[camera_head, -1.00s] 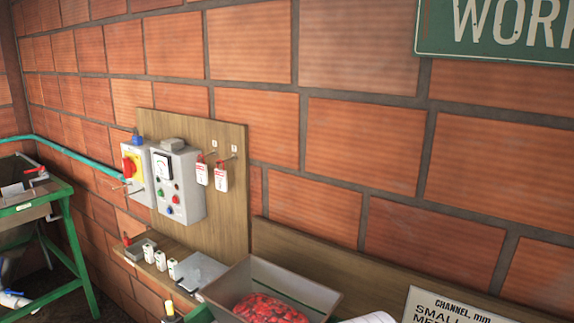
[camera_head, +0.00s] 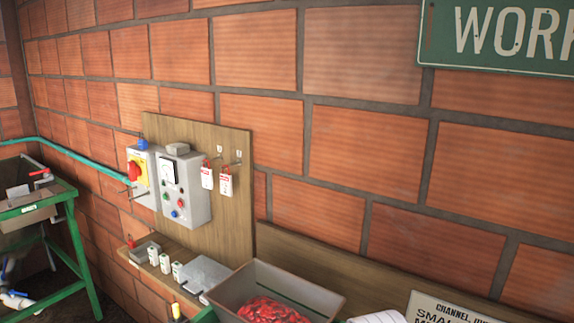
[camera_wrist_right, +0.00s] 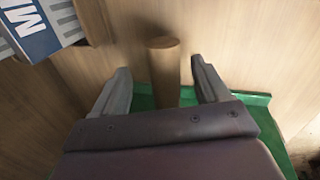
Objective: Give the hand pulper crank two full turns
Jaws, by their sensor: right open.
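In the right wrist view, an upright wooden cylinder (camera_wrist_right: 164,75), which looks like the crank's handle, stands between the two grey fingers of my right gripper (camera_wrist_right: 163,88). The fingers are open, with a visible gap on each side of the wood. What the cylinder joins at its lower end is hidden behind the gripper body. In the head view, a grey-brown hopper (camera_head: 228,290) holding red cherries (camera_head: 270,309) shows at the bottom edge, possibly the pulper's. The crank and both grippers are outside the head view.
A green surface (camera_wrist_right: 253,110) lies below the right gripper, with wood panelling behind. A control box (camera_head: 184,188) and tags hang on a wooden board at the brick wall. A shelf with small bottles sits left of the hopper. A green-framed sink (camera_head: 75,250) stands far left.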

